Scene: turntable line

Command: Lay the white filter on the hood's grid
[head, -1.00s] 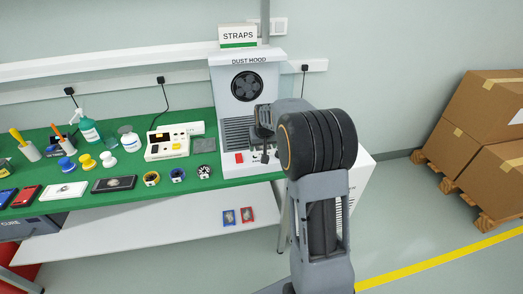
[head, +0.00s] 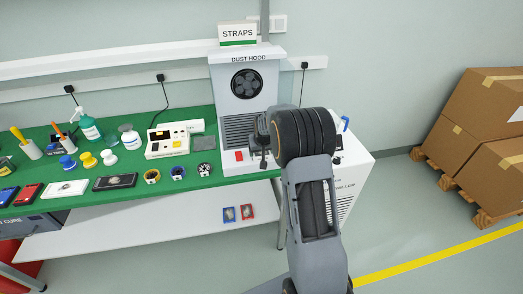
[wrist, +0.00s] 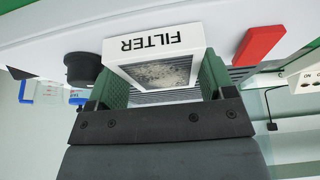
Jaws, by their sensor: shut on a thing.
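The white filter (wrist: 155,52), a frame lettered FILTER around a speckled grey panel, is between the green fingers of my gripper (wrist: 160,80) in the wrist view. My gripper is shut on it. The dust hood (head: 231,80) stands at the back of the bench in the head view, with a round fan and a slatted grid (head: 237,128) below. Grid slats (wrist: 150,97) also show just past the filter in the wrist view. I cannot tell whether the filter touches them. In the head view my gripper (head: 263,143) is in front of the grid's right part, and the filter is hidden.
A red button (head: 239,156) and a black knob (wrist: 82,69) sit on the hood's front. The green bench (head: 215,185) holds tape rolls, a white device (head: 167,144) and bottles to the left. A white chiller (head: 352,165) stands to the right, partly behind my arm.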

